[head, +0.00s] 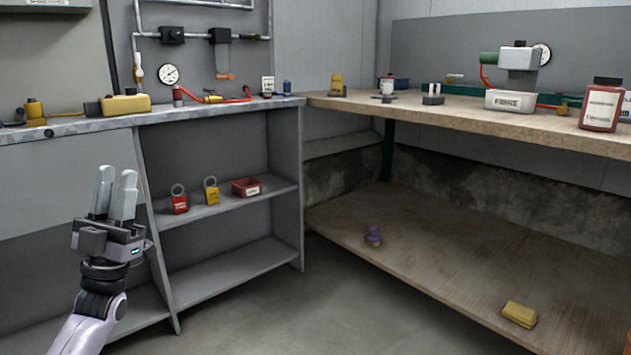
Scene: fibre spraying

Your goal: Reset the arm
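My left gripper (117,172) is raised at the lower left, in front of the grey shelf unit. Its two grey fingers point up, with a narrow gap between their tips and nothing held between them. The forearm comes in from the bottom left edge. The gripper appears clear of the shelves and the counter. My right gripper and arm are out of the picture.
A grey shelf unit (232,258) holds two padlocks (180,200) and a red bin (246,187). A wooden bench (440,118) at right carries a white container (510,100) and a red-brown jar (601,105). A yellow block (519,314) lies on its lower shelf. Floor between is clear.

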